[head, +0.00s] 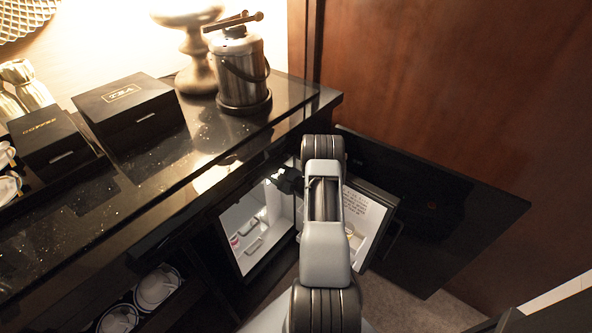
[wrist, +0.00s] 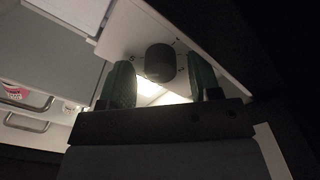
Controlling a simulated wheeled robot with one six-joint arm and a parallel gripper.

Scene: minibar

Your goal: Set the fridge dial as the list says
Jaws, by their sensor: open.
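The fridge dial (wrist: 160,63) is a dark round knob on a white panel (wrist: 135,30) in the wrist view. My gripper (wrist: 163,82) is open, with one green fingertip on each side of the dial as seen there. I cannot tell whether the fingers touch it. In the head view my gripper (head: 289,180) is a dark shape at the fridge opening, and the dial is hidden. The fridge (head: 243,262) stands open with a pale interior. A white sheet with small lines of writing, perhaps the list (head: 362,208), shows on the inner door; its words are unreadable.
The open fridge door (head: 392,203) and a dark cabinet door (head: 450,215) stand to the right of my arm. The black counter (head: 190,185) overhangs the fridge. An ice bucket (head: 240,75) and a tea box (head: 130,108) stand on it. Wire handles (wrist: 28,124) show inside the fridge.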

